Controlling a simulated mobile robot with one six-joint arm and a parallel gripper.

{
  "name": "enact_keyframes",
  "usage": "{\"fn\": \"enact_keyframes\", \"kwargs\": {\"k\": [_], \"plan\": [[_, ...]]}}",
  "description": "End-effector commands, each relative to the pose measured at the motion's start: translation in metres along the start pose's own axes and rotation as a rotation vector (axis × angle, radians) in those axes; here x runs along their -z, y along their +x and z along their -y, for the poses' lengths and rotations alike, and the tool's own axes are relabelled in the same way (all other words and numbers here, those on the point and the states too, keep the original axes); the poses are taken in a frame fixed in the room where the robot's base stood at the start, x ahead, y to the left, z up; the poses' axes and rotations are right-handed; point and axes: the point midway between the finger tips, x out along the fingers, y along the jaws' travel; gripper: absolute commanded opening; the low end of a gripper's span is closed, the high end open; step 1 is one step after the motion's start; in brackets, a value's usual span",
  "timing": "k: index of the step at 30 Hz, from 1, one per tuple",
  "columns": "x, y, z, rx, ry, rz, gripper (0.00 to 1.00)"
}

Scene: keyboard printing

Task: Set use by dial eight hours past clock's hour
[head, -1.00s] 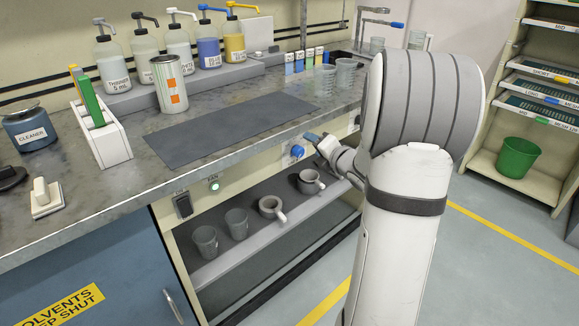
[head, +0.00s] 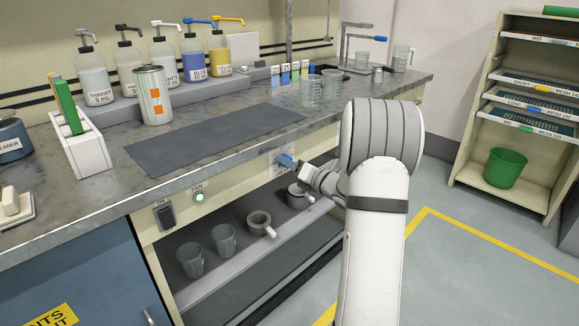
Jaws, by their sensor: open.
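A pale plate (head: 273,158) with faint marks is on the bench's front panel, below the counter edge. My gripper (head: 292,164) is open at this plate, reaching in from the right. Whether its fingers touch or surround the knob is too small to tell. The dial's label and setting are unreadable. No clock is seen in this view.
A green-lit FAN button (head: 199,197) and a black switch (head: 166,216) are left on the panel. A shelf below holds several grey cups (head: 223,240). A dark mat (head: 215,138) lies on the counter. A green bin (head: 505,167) stands on the right rack.

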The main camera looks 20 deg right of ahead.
Motion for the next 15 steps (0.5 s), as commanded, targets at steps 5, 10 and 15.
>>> {"fn": "enact_keyframes", "kwargs": {"k": [5,10,15], "plan": [[-0.0002,0.0018,-0.0001,0.0,0.0,0.001,0.54],[0.0,0.0018,-0.0002,0.0,0.001,0.0,0.48],[0.0002,0.0018,-0.0003,0.0,0.001,0.0,0.34]]}}
